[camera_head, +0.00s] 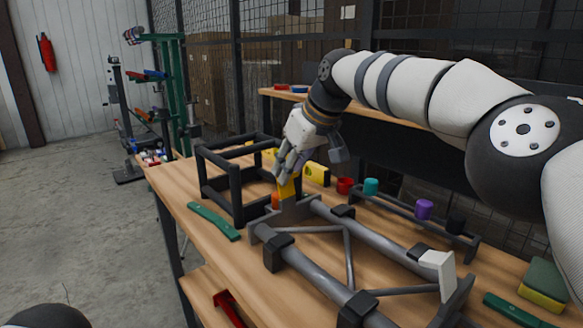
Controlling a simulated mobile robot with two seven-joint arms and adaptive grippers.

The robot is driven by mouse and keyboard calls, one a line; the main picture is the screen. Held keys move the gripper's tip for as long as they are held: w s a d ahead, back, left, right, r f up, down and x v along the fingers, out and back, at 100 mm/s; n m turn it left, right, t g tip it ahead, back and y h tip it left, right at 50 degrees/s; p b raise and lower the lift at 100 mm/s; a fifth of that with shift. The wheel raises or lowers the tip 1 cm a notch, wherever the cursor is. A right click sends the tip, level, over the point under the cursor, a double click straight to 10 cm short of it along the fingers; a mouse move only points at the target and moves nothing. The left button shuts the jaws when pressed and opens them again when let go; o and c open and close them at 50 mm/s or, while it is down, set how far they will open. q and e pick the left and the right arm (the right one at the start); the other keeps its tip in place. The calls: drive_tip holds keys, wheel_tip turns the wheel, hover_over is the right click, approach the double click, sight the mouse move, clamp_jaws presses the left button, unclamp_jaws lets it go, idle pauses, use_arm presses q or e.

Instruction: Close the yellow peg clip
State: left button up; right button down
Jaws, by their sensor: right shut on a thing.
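A yellow clip (290,189) stands upright at the far left end of a grey tubular frame (312,272) on the wooden bench. My right gripper (287,170) reaches down over it from above, with its fingers shut on its upper part. The fingers hide the clip's top, so I cannot tell how far it is open or closed. A small orange piece (276,201) sits just left of the clip's base. My left gripper is not in view.
A black open box frame (236,197) stands close left of the gripper. Behind are a yellow block (317,173) and a rail with teal (371,186) and purple (424,209) cups. A sponge (545,282) lies at right.

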drive_tip(key=shift+f, duration=0.15)
drive_tip(key=c, duration=1.3)
unclamp_jaws()
drive_tip(key=v, duration=1.2)
